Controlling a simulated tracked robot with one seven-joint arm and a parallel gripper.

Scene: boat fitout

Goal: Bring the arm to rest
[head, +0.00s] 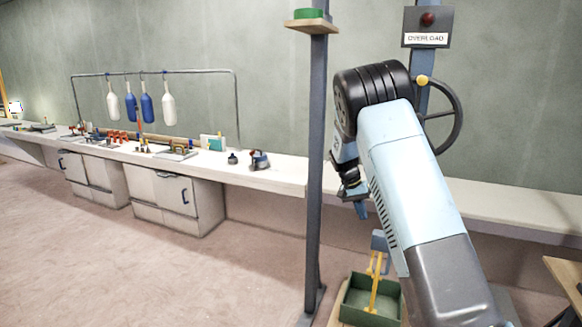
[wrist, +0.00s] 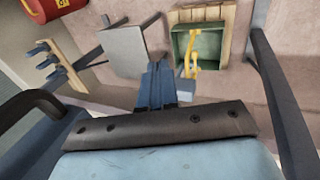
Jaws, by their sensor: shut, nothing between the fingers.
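My arm is raised and bent at the right of the head view, with its wrist folded downward. My gripper (head: 361,209) hangs beside the dark upright post (head: 317,150), above the green tray (head: 358,311). In the wrist view my gripper (wrist: 157,78) shows its blue fingers closed together with nothing between them. It touches nothing that I can see. Part of the wrist is hidden behind my own arm in the head view.
The green tray, also in the wrist view (wrist: 178,45), holds a yellow object (wrist: 193,50). A handwheel (head: 458,115) and overload sign (head: 426,39) stand behind my arm. A long white bench (head: 270,180) runs along the wall. The floor at left is clear.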

